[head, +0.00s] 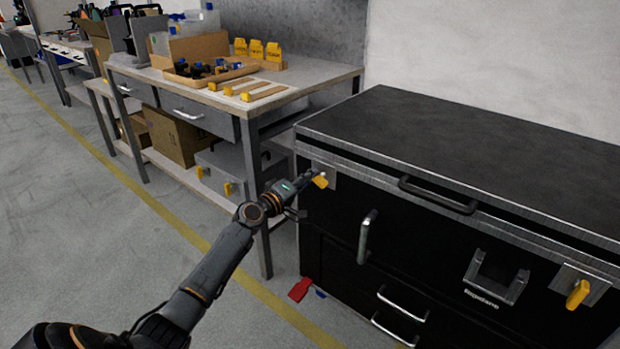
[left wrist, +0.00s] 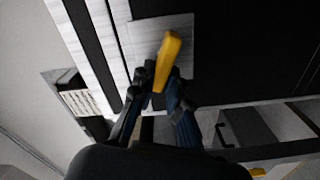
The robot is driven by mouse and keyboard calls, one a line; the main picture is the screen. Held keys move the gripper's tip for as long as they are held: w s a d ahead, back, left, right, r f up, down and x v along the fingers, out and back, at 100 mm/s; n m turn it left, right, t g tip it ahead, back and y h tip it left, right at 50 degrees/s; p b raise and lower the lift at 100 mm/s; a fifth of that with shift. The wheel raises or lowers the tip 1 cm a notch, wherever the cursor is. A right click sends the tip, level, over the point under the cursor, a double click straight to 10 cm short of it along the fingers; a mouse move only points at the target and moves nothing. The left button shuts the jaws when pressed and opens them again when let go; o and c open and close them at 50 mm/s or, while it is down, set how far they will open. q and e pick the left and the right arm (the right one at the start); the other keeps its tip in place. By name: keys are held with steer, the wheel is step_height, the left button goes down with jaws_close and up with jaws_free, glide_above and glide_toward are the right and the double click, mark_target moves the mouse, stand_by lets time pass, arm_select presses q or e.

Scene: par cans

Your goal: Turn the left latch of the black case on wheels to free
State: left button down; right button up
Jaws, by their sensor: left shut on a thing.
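The black case on wheels (head: 460,140) stands at the right of the head view with its lid down. Its left latch (head: 321,181) is a yellow lever on a metal plate near the case's left front corner. My left gripper (head: 307,183) reaches this latch. In the left wrist view the yellow lever (left wrist: 168,55) sits between the two fingers of the left gripper (left wrist: 160,90), which is shut on it. The lever looks tilted there. The right latch (head: 578,294) is a yellow lever on its own plate. My right gripper is not in view.
A workbench (head: 330,82) with boxes and a wooden tray stands left of the case. Handles (head: 438,194) stick out from the case front. A red piece (head: 299,290) lies on the floor at its foot. The floor at left is open.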

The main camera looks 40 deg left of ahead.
arm_select(q)
steer(key=shift+a+f+n+p, duration=0.1)
steer(key=shift+f+n+p, duration=0.1)
steer(key=shift+n, duration=1.05)
steer(key=shift+f+n+p, duration=0.1)
steer(key=shift+f+n, duration=0.05)
steer(key=shift+n, duration=1.1)
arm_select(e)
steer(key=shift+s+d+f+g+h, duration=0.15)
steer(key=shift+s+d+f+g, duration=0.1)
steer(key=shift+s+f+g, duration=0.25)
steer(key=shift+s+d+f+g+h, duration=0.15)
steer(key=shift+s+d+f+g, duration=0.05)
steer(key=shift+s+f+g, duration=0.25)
arm_select(q)
steer(key=c, duration=1.3)
jaws_free()
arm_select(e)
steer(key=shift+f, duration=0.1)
arm_select(q)
steer(key=s, duration=0.8)
steer(key=s+a, duration=0.1)
steer(key=s, duration=0.3)
